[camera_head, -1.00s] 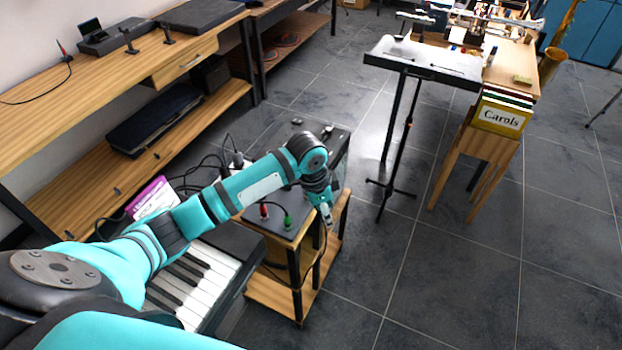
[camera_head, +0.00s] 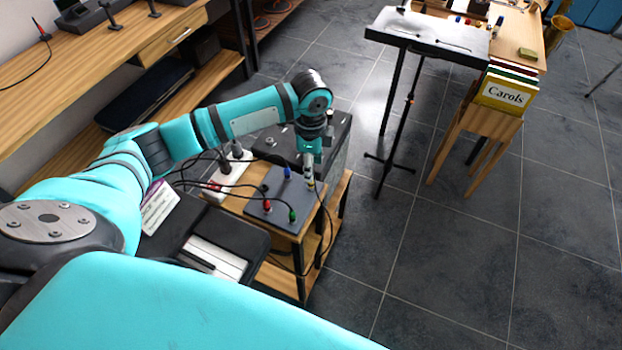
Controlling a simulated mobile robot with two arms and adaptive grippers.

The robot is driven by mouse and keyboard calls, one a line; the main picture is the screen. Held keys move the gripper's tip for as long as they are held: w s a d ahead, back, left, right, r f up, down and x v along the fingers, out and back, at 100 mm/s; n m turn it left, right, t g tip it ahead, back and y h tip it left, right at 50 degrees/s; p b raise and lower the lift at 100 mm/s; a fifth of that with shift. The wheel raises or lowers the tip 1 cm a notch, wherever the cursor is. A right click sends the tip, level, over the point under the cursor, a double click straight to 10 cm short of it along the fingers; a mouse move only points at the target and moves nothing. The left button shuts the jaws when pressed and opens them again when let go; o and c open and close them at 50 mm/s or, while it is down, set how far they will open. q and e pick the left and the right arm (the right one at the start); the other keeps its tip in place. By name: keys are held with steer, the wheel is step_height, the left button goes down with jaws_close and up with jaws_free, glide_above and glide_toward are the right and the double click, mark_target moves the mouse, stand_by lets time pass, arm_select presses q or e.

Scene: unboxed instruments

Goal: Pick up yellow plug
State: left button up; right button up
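The yellow plug (camera_head: 311,185) stands at the right corner of a dark grey socket panel (camera_head: 274,212) on a small wooden stand. It shows only as a small patch just under my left gripper (camera_head: 309,174), which points down at it from above. The fingertips are at or very close to the plug; I cannot tell whether they touch it or how far they are open. A blue plug (camera_head: 287,173), a red plug (camera_head: 267,204) and a green plug (camera_head: 292,215) also stand on the panel. My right gripper is out of view.
Black cables run around the panel, with a white power strip (camera_head: 231,175) to its left. A black amplifier-like box (camera_head: 335,140) stands behind my gripper. A music stand (camera_head: 425,38) is at the right, with clear floor nearby.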

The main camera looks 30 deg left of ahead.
arm_select(q)
steer(key=shift+f, duration=0.55)
steer(key=shift+d+f, duration=0.15)
steer(key=shift+f, duration=0.3)
steer(key=f, duration=0.1)
steer(key=f+p, duration=0.1)
steer(key=f, duration=0.3)
steer(key=shift+w+a, duration=0.25)
steer(key=shift+a, duration=0.1)
steer(key=shift+c, duration=0.3)
jaws_close()
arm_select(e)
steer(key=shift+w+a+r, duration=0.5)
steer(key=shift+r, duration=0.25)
